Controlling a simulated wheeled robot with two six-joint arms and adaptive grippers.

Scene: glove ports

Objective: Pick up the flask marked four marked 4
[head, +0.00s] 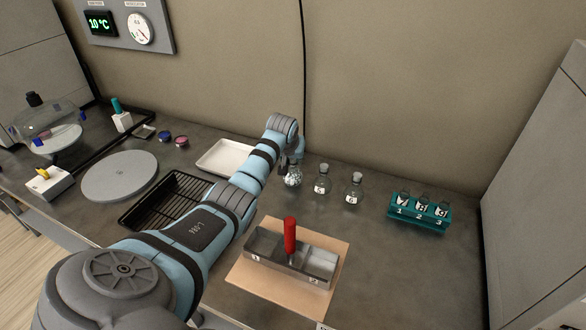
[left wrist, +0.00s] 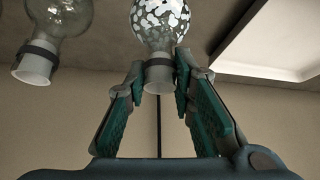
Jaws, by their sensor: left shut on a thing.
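My left gripper (head: 292,160) reaches across the bench to the back row of small round flasks. It is shut on the neck of a clear flask with white speckled contents (head: 293,178). In the left wrist view, the fingers (left wrist: 160,66) close on both sides of the neck of this speckled flask (left wrist: 160,20). No number shows on it, so I cannot tell its mark. It appears at bench height; I cannot tell whether it touches the bench. Two clear flasks with white labels, a middle one (head: 322,182) and a right one (head: 354,191), stand beside it. My right gripper is not in view.
A teal rack (head: 419,215) stands right of the flasks. A metal divided box (head: 262,246) with a red-handled tool (head: 290,238) is in front on a tan board (head: 338,270). A white tray (head: 222,158) and black wire rack (head: 150,207) lie left. The front right bench is clear.

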